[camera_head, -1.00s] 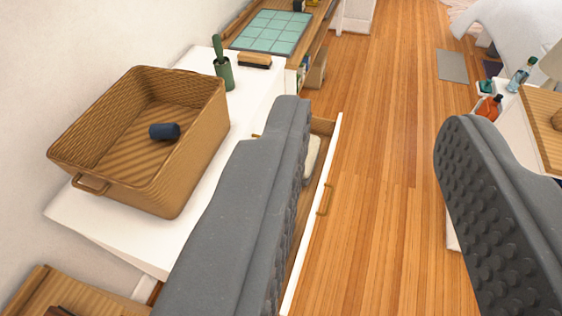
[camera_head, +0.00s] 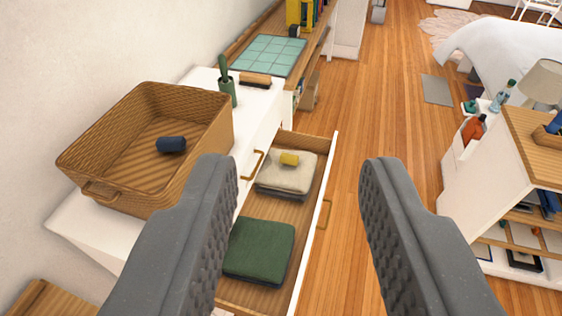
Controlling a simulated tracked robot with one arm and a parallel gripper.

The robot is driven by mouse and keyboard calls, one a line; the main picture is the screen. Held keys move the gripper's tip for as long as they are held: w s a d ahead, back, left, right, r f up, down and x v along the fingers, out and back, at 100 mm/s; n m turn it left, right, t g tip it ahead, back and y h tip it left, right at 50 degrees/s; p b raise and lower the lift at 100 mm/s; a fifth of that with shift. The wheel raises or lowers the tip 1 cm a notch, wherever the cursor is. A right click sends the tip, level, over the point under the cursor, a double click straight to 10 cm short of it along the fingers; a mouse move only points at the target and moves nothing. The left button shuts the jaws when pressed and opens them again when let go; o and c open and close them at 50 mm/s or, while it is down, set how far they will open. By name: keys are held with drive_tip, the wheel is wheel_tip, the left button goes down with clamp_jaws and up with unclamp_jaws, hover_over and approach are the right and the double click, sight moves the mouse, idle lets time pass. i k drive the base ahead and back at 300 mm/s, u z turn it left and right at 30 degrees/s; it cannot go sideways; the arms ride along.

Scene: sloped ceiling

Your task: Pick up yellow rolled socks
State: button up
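The yellow rolled socks (camera_head: 289,159) are a small yellow roll on top of a folded cream cloth (camera_head: 287,180) at the far end of an open drawer (camera_head: 305,143). My gripper (camera_head: 293,165) is open and empty, with one grey finger at each side of the picture's middle. The socks show between the fingertips, apparently lower and farther away, with neither finger touching them. The left finger hides part of the drawer and the white dresser.
A folded green cloth (camera_head: 260,250) lies nearer in the drawer. A wicker basket (camera_head: 88,150) with a dark blue roll (camera_head: 171,144) stands on the white dresser (camera_head: 258,113) at left. A white shelf unit (camera_head: 465,190) stands at right. Wooden floor (camera_head: 355,125) is clear between.

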sight(286, 159)
drive_tip(key=u, duration=0.05)
drive_tip(key=i, duration=1)
drive_tip(key=u, duration=0.05)
drive_tip(key=k, duration=0.55)
drive_tip(key=z, duration=1)
drive_tip(key=i, duration=1.75)
drive_tip(key=u, duration=0.2)
